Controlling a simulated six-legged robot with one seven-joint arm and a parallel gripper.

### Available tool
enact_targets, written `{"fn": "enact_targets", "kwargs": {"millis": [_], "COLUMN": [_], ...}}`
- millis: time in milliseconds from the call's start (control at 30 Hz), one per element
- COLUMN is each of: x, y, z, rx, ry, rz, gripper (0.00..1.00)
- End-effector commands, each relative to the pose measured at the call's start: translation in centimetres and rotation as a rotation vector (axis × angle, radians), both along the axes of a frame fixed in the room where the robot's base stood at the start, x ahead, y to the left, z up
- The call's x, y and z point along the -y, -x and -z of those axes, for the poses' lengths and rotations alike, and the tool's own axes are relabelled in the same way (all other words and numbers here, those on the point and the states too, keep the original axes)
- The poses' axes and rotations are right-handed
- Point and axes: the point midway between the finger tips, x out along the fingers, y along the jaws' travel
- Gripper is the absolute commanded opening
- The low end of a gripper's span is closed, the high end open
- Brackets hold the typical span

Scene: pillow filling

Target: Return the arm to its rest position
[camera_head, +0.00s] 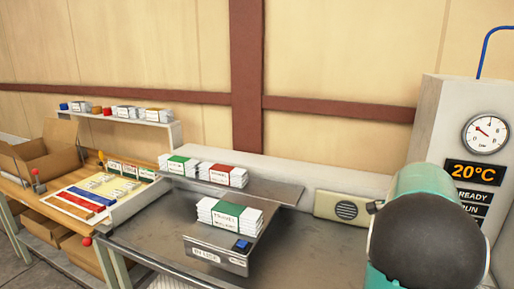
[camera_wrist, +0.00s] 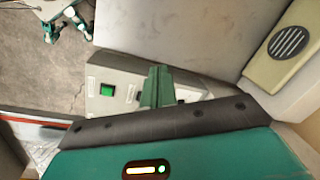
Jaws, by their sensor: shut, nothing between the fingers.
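In the wrist view my gripper (camera_wrist: 158,88) shows as teal fingers close together in the middle, shut and with nothing between them. It is above a grey panel (camera_wrist: 112,75) with a green square button (camera_wrist: 106,90). I cannot tell whether it touches anything. In the head view, a teal and black part of my arm (camera_head: 425,235) fills the lower right, in front of the grey cabinet (camera_head: 455,120). The fingers cannot be made out in the head view.
Two more banded stacks lie on the shelf behind. Cardboard boxes (camera_head: 60,150) stand left. A speaker panel (camera_head: 345,208) is near my arm.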

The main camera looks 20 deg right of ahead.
Motion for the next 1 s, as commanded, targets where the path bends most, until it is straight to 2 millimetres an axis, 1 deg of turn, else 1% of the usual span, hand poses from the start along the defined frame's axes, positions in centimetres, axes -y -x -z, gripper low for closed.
{"fn": "enact_targets", "kwargs": {"millis": [33,133,167,200,267,300,367,400,467,500,567,600,700,800,900,1000], "x": [-2.9,-8.2,-9.8,-12.0,-15.1,-17.2,-20.3,-22.3,-25.2,-27.1,-29.7,-31.4,-35.2,-38.3,-40.5,-41.6], "y": [-0.8,-1.8,-1.9,-2.1,-2.0,-1.9,-1.5,-1.1,-0.4,0.2,1.2,2.0,4.1,6.4,8.3,9.3], "z": [-1.4,-3.2,-3.6,-4.3,-5.0,-5.5,-6.1,-6.4,-6.7,-6.9,-7.0,-7.0,-6.8,-6.2,-5.4,-4.9], "rx": [0.022,0.055,0.063,0.077,0.094,0.106,0.123,0.133,0.148,0.158,0.171,0.18,0.2,0.216,0.226,0.229], "ry": [0.014,0.045,0.056,0.071,0.095,0.112,0.14,0.16,0.192,0.215,0.251,0.278,0.348,0.423,0.487,0.529], "rz": [-0.088,-0.267,-0.321,-0.393,-0.502,-0.575,-0.684,-0.758,-0.868,-0.942,-1.05,-1.122,-1.302,-1.469,-1.599,-1.678], "gripper": [0.0,0.0,0.0,0.0,0.0,0.0,0.0,0.0,0.0,0.0,0.0,0.0,0.0,0.0,0.0,0.0]}}
